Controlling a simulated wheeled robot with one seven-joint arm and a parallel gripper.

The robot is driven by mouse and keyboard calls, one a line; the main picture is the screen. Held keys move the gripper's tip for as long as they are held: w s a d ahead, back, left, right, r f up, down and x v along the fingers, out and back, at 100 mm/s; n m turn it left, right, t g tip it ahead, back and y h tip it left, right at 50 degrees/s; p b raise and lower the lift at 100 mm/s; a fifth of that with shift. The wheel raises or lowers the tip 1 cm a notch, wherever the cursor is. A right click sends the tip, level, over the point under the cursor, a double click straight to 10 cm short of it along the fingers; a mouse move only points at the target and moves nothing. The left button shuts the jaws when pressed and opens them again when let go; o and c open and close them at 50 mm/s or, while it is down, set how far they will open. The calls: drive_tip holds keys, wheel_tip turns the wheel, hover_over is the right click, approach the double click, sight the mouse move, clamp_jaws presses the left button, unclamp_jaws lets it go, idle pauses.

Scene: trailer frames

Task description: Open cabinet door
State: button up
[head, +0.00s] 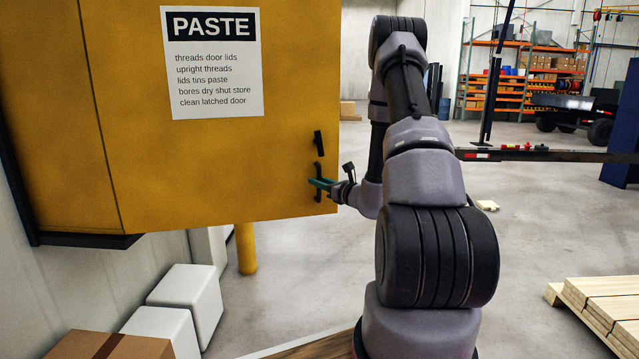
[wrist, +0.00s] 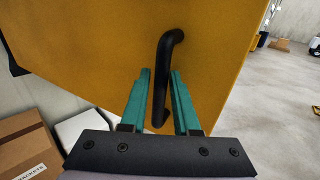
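The yellow cabinet door (head: 220,165) is on the left in the head view, with a white PASTE sign on it. No open gap shows at its edges. A black bar handle (head: 318,190) is near its lower right edge. In the wrist view the handle (wrist: 165,75) runs slightly tilted between the two teal fingers. My gripper (head: 321,183) is at the handle. In the wrist view my gripper (wrist: 160,72) is open, with one finger on each side of the bar. A gap shows on the left; contact on the right is unclear.
A short black part (head: 319,143) is above the handle. White boxes (head: 190,297) and a cardboard box (head: 110,347) stand below the cabinet. A yellow post (head: 246,248) is under it. Wooden pallets (head: 605,305) lie at right. Floor between is mostly clear.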

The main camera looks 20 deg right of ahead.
drive_tip(key=v, duration=1)
drive_tip(key=shift+s+d, duration=0.15)
drive_tip(key=shift+s, duration=0.15)
drive_tip(key=shift+r, duration=0.1)
drive_tip(key=s+a+r+n+g+y, duration=0.2)
drive_tip(key=a+r+n+g+y, duration=0.2)
drive_tip(key=a+r+n+y, duration=0.6)
drive_tip(key=s+a+r+n+g+h, duration=0.35)
drive_tip(key=s+a+n+g, duration=0.45)
drive_tip(key=s+a+g, duration=0.3)
drive_tip(key=s+r+n+h, duration=0.3)
drive_tip(key=s+n+h, duration=0.2)
drive_tip(key=s+n, duration=0.25)
drive_tip(key=s+d+r+n+t+h, duration=0.2)
drive_tip(key=d+r+n+t+h, duration=0.1)
drive_tip(key=r, duration=0.4)
drive_tip(key=shift+s+d+t+h, duration=0.25)
drive_tip(key=shift+d+t+h, duration=0.55)
drive_tip(key=shift+t, duration=0.2)
